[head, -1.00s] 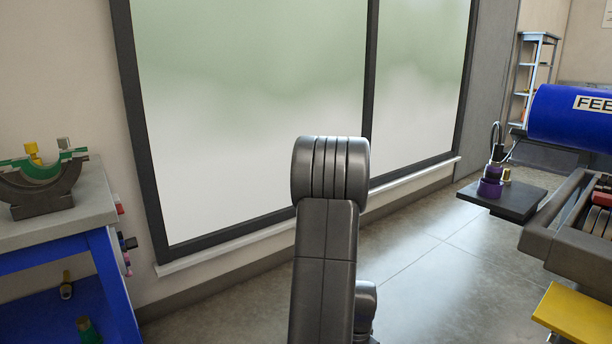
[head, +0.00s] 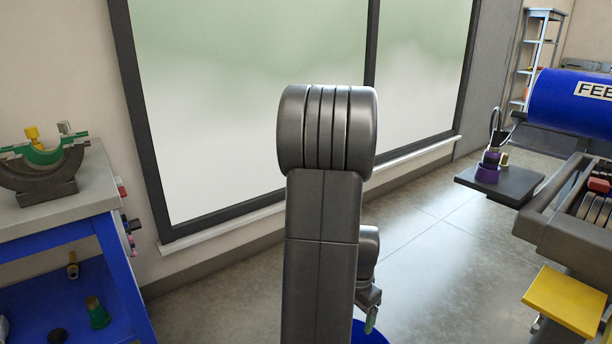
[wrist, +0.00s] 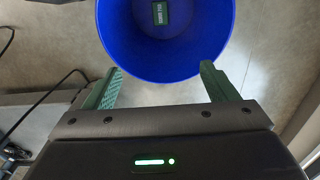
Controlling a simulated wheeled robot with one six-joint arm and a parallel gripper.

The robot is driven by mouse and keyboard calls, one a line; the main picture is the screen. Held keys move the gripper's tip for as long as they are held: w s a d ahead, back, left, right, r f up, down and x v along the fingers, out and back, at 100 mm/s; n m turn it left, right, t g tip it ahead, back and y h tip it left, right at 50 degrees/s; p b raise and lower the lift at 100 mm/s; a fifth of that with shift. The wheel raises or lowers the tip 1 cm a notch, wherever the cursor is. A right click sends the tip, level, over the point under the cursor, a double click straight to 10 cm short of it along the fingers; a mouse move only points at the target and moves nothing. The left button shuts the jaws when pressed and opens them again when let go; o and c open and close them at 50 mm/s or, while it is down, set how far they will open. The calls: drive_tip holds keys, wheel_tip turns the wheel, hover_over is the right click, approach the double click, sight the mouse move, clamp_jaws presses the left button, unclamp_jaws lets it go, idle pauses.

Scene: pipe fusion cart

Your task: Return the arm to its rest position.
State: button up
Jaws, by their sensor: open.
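My arm (head: 322,215) stands folded in the middle of the head view, with its thick elbow joint at the top. My gripper shows in the wrist view (wrist: 158,88), with two green fingers spread apart and nothing between them. In the head view a green fingertip (head: 371,320) shows low, just right of my arm. A blue round bin (wrist: 165,70) lies beyond the fingertips in the wrist view, with a small dark green labelled block (wrist: 160,14) inside it. The bin's blue edge also shows at the bottom of the head view (head: 370,334).
A blue-framed bench (head: 95,200) with a grey-green pipe cradle (head: 42,172) stands left. A cart (head: 575,225) with a blue cylinder (head: 575,110), a purple fitting (head: 489,165) and a yellow step (head: 565,300) stands right. A window is behind; floor (head: 430,225) is clear between.

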wheel_tip(320, 180, down, 14)
drive_tip(key=b, duration=0.7)
drive_tip(key=w+a+r+n+p, duration=0.3)
drive_tip(key=a+r+p, duration=0.1)
drive_tip(key=r+p, duration=0.9)
drive_tip(key=w+a+r+n+p, duration=0.3)
drive_tip(key=w+r+n+p, duration=0.1)
drive_tip(key=r+p, duration=0.9)
drive_tip(key=w+a+r+n+p, duration=0.3)
drive_tip(key=a+r+p, duration=0.1)
drive_tip(key=r+p, duration=0.9)
drive_tip(key=shift+w+a+r+p, duration=0.15)
drive_tip(key=shift+a+r+p, duration=0.15)
drive_tip(key=shift+p, duration=1.2)
